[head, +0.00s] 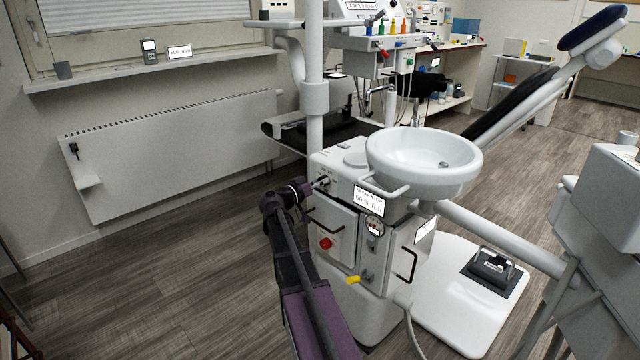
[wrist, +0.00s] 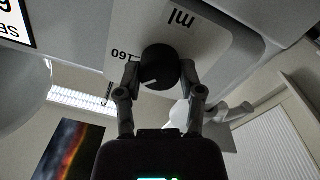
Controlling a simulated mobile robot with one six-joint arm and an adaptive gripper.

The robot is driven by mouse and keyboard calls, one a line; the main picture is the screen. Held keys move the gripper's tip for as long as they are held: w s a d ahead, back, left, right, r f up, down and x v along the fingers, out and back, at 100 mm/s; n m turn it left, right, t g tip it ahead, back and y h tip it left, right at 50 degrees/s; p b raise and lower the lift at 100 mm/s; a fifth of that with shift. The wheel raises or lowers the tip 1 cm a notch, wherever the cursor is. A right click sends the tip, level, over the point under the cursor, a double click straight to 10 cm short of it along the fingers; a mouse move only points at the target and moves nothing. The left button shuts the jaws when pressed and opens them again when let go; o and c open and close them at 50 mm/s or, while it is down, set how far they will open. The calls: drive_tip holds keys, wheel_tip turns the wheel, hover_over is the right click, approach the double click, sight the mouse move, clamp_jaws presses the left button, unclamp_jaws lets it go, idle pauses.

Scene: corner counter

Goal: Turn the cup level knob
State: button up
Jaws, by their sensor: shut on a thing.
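The cup level knob (wrist: 158,64) is a round black dial with a white pointer line, on a pale panel (wrist: 205,45) in the wrist view. The panel's print, "ml" and "160", appears upside down. The pointer line points to the lower left in that picture, roughly towards the "160". My gripper (wrist: 165,82) has one finger on each side of the knob and is shut on it. In the head view my gripper (head: 318,185) reaches the upper left face of the white dental unit (head: 335,215); the knob itself cannot be made out there.
A white basin (head: 425,150) stands on the unit, right of my gripper. Below are door handles, a red knob (head: 326,243) and a yellow lever (head: 353,280). A sign (head: 369,201) reads 60 % full. The floor to the left is clear up to the radiator (head: 175,150).

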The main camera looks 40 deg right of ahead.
drive_tip(key=n, duration=0.6)
drive_tip(key=shift+n, duration=0.4)
drive_tip(key=n, duration=0.6)
drive_tip(key=shift+f+n+t, duration=0.1)
drive_tip(key=shift+n+t, duration=0.2)
drive_tip(key=o, duration=1.2)
drive_tip(key=shift+d, duration=0.1)
drive_tip(key=shift+c, duration=0.2)
